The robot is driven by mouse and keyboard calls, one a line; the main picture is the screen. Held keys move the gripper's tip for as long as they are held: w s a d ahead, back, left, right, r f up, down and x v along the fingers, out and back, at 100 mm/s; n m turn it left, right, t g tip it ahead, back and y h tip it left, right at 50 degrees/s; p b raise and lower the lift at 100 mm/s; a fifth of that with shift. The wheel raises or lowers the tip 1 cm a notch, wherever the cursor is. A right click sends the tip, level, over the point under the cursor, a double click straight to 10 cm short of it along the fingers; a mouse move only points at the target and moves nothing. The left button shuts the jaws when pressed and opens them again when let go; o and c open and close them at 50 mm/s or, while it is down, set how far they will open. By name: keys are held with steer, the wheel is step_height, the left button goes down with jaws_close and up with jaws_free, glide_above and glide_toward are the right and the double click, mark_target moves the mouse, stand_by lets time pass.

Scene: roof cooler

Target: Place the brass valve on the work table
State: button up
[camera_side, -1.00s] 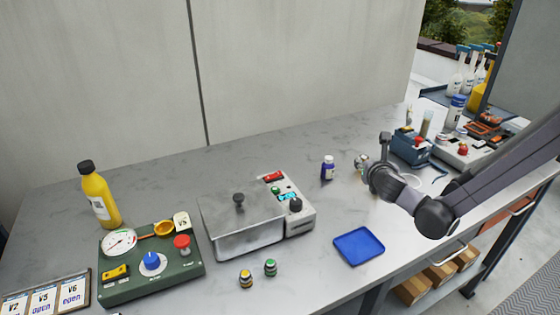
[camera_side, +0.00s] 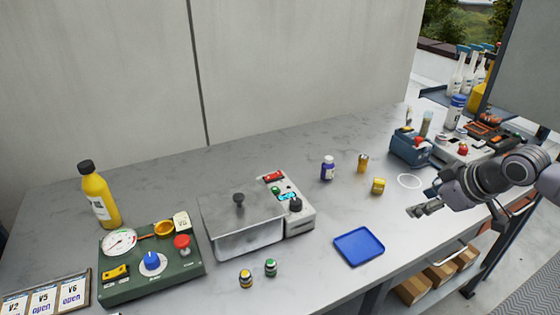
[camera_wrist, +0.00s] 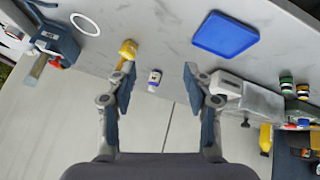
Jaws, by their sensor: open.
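A squat yellow-brass piece (camera_side: 378,186) sits on the work table (camera_side: 330,205), right of centre; I take it for the brass valve. In the wrist view it (camera_wrist: 128,48) shows just beyond the left fingertip. A taller brass-coloured cylinder (camera_side: 362,163) stands behind it; I cannot rule out that this one is the valve. My gripper (camera_side: 423,209) is right of both and nearer the front, over the table's front edge region. In the wrist view my gripper (camera_wrist: 159,75) is open, its fingers wide apart with nothing held between them.
A blue tray (camera_side: 359,246) lies left of my gripper. A purple bottle (camera_side: 327,168) stands behind the tray. A white ring (camera_side: 409,181) and a blue-grey box (camera_side: 410,149) are behind my gripper. A lidded metal bath (camera_side: 241,222) and green panel (camera_side: 150,262) are left.

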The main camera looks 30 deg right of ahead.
steer(key=s+m, duration=0.1)
steer(key=s+a+m, duration=0.1)
steer(key=s+m+y, duration=0.1)
steer(key=shift+a+f, duration=0.15)
steer(key=shift+a, duration=0.1)
stand_by(1.1)
